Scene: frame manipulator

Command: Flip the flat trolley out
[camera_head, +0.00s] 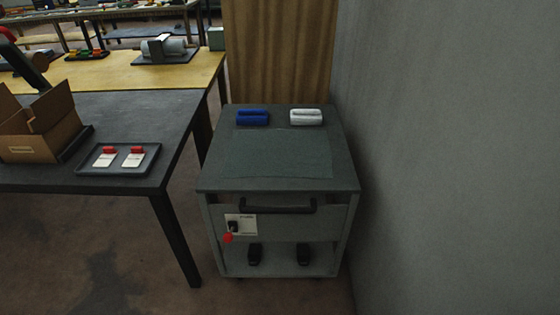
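A dark grey cabinet-like trolley (278,205) stands on the floor in the middle of the head view, close to the wall. Its flat top (215,175) carries a thin darker sheet or mat (275,155). A black bar handle (278,206) runs across its upper front panel. A small white label with a black knob and a red tag (240,225) is on the left of that panel. Below is an open shelf with two black objects (254,254), (303,255). Neither of my grippers shows.
A blue object (252,117) and a white object (306,117) lie at the back of the trolley top. A dark table (120,110) at left holds a cardboard box (40,127) and a tray (90,165). A grey wall (450,150) closes the right. Floor in front is clear.

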